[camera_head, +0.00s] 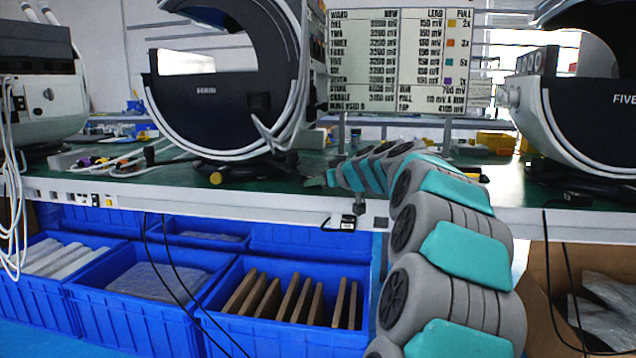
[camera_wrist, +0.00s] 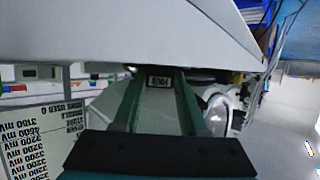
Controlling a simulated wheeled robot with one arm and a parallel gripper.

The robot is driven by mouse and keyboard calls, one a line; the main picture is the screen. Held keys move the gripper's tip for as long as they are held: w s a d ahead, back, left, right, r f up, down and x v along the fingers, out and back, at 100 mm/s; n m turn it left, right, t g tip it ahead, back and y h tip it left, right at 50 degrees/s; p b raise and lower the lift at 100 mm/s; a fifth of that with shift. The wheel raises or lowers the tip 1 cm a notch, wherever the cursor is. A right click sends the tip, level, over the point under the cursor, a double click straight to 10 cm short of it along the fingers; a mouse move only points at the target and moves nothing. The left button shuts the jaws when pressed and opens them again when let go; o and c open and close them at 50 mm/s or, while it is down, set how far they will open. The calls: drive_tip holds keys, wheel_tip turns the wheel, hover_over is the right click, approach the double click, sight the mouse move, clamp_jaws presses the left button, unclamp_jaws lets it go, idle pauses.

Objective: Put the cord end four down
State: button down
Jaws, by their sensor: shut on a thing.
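My gripper (camera_head: 318,180) is low over the green bench top, just right of the middle machine's base, at the end of my grey and teal arm. In the wrist view my gripper (camera_wrist: 157,76) has two green fingers shut on a small pale piece with a dark label (camera_wrist: 158,82), seemingly the cord end. Its lettering is too small to read surely. The held piece cannot be made out in the head view. I cannot tell whether it touches the bench.
The middle machine (camera_head: 205,115) has white cords (camera_head: 280,135) along its curved side. Another machine (camera_head: 590,120) stands right. Loose cords and tools (camera_head: 115,160) lie on the bench (camera_head: 255,185) at left. A text board (camera_head: 398,60) stands behind. Blue bins (camera_head: 130,290) sit below.

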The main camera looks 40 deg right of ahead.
drive_tip(key=shift+f, duration=0.2)
drive_tip(key=shift+c, duration=2.3)
unclamp_jaws()
drive_tip(key=shift+r, duration=0.25)
drive_tip(key=d+v, duration=0.1)
drive_tip(key=v, duration=1.1)
drive_tip(key=shift+a, duration=0.45)
drive_tip(key=shift+f, duration=0.1)
